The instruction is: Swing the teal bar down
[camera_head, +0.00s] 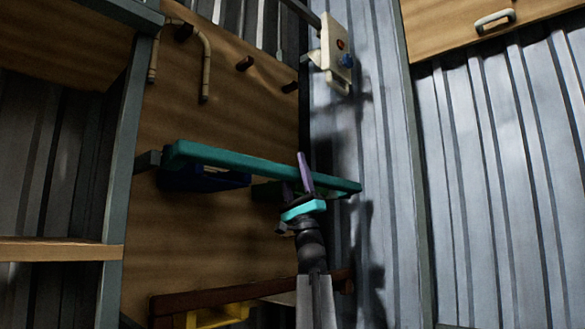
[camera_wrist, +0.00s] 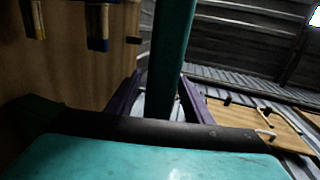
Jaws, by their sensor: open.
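The teal bar (camera_head: 258,168) runs across the head view, roughly level, from a dark bracket at the left towards the ribbed wall at the right. My gripper (camera_head: 297,174) is at the right half of the bar, with its purple fingers pointing up and one finger showing in front of the bar. In the wrist view, the teal bar (camera_wrist: 172,45) comes down from the top and passes between the two spread fingers of my gripper (camera_wrist: 161,82). The jaws are open, with gaps showing beside the bar. Whether a finger touches the bar, I cannot tell.
A dark blue holder (camera_head: 205,179) sits behind and below the bar's left part. A brown bar (camera_head: 245,292) and a yellow holder (camera_head: 215,315) are lower down. A pale switch box (camera_head: 334,55) hangs above right. A wooden shelf (camera_head: 60,249) stands at the left.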

